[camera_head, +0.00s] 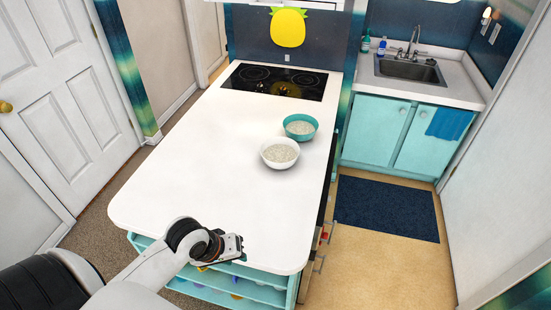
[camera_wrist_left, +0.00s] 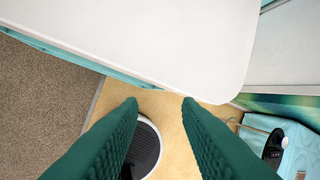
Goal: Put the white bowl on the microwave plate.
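The white bowl (camera_head: 280,166) stands upright on the white counter (camera_head: 190,150), right of its middle, with pale grainy contents. A teal bowl (camera_head: 301,138) with similar contents stands just behind it, touching or nearly so. My left gripper (camera_head: 241,247) is at the counter's near edge, well in front of the white bowl. In the left wrist view its two green fingers (camera_wrist_left: 160,106) are spread apart with nothing between them, and the counter's edge lies beyond them. No microwave or microwave plate is in view. My right gripper is not in view.
A black cooktop (camera_head: 262,80) is at the counter's far end. Teal shelves (camera_head: 230,283) are under the near end. A sink (camera_head: 410,70) over teal cabinets is at the back right. A dark blue mat (camera_head: 387,207) lies on the open floor. The counter's left half is clear.

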